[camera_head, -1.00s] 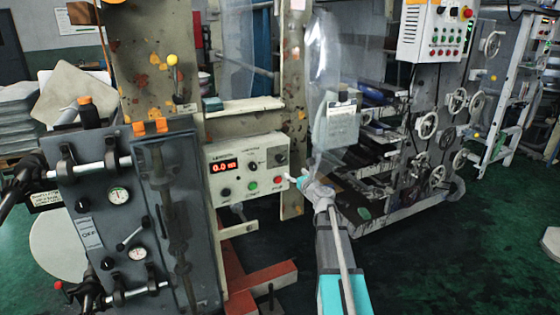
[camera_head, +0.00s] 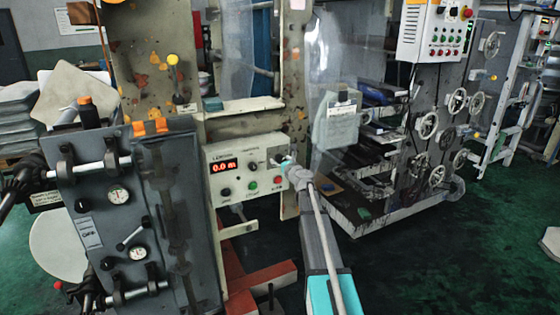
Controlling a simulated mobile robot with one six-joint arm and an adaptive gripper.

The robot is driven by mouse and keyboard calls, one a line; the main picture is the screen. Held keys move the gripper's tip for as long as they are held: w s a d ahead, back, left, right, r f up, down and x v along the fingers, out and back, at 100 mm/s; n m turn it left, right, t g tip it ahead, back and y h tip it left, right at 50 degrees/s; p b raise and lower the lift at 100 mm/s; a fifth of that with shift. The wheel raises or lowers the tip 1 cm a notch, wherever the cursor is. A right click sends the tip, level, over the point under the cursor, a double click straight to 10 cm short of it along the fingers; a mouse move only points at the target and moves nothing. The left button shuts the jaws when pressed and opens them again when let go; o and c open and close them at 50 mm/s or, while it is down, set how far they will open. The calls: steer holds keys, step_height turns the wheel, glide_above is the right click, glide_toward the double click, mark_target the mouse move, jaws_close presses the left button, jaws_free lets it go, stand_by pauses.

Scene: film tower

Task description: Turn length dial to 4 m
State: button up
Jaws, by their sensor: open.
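A pale control box (camera_head: 232,175) is mounted on the machine frame. Its red display (camera_head: 224,166) reads 0.0 m. Black knobs show below the display (camera_head: 226,192) and right of it (camera_head: 252,167). A green button (camera_head: 252,184) and a red button (camera_head: 277,180) sit along the lower right. My gripper (camera_head: 284,161) is open at the box's upper right corner, in front of the right-hand knob, which it mostly covers. Contact with that knob cannot be told. The small labels are too blurred to tell surely which knob is the length dial.
A grey gauge panel (camera_head: 105,215) with clamps and a valve stands left of the box. A clear hanging sheet (camera_head: 340,127) and a machine with several handwheels (camera_head: 429,125) are on the right. A red base (camera_head: 262,280) lies below; green floor is open at lower right.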

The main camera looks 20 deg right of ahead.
steer(key=shift+w, duration=0.3)
steer(key=c, duration=1.1)
steer(key=shift+c, duration=0.2)
